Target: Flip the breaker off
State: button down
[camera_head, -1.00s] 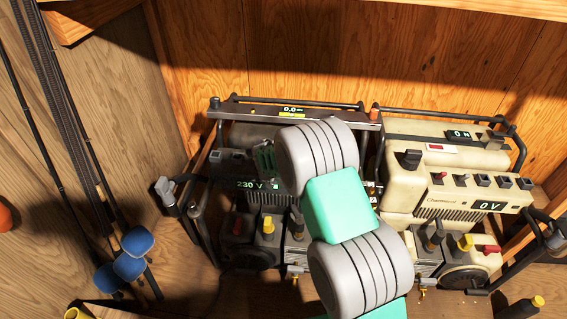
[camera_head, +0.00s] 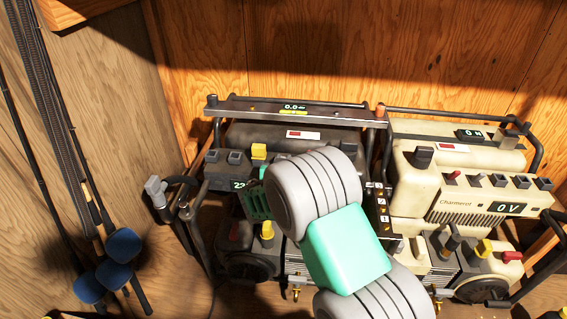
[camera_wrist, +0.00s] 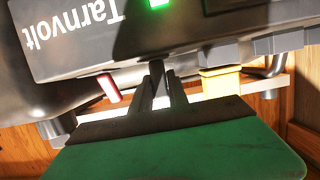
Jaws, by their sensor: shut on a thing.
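The dark generator (camera_head: 283,135) stands at the left of the shelf, and its name "Tarnvolt" shows upside down in the wrist view (camera_wrist: 75,35). My gripper (camera_wrist: 157,85) is in front of its panel. In the wrist view the dark fingers converge on a small dark lever (camera_wrist: 157,67) at the panel's edge. I take this for the breaker, but its on or off position cannot be told. In the head view my gripper's green part (camera_head: 256,198) and the grey and teal arm hide the lever and part of the lit voltage display (camera_head: 239,185).
A yellow switch (camera_head: 258,151) is close above my gripper and shows in the wrist view (camera_wrist: 220,82). A cream generator (camera_head: 455,160) reading 0 V stands close at the right. Dark tube frames surround both units. Blue-ended rods (camera_head: 122,245) lean at the left wall.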

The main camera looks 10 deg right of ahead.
jog(key=c, duration=1.3)
grip_release()
jog(key=p+v, duration=0.2)
jog(key=v, duration=0.5)
jog(key=shift+s+a, duration=0.1)
jog(key=shift+s, duration=0.3)
jog(key=shift+r, duration=0.1)
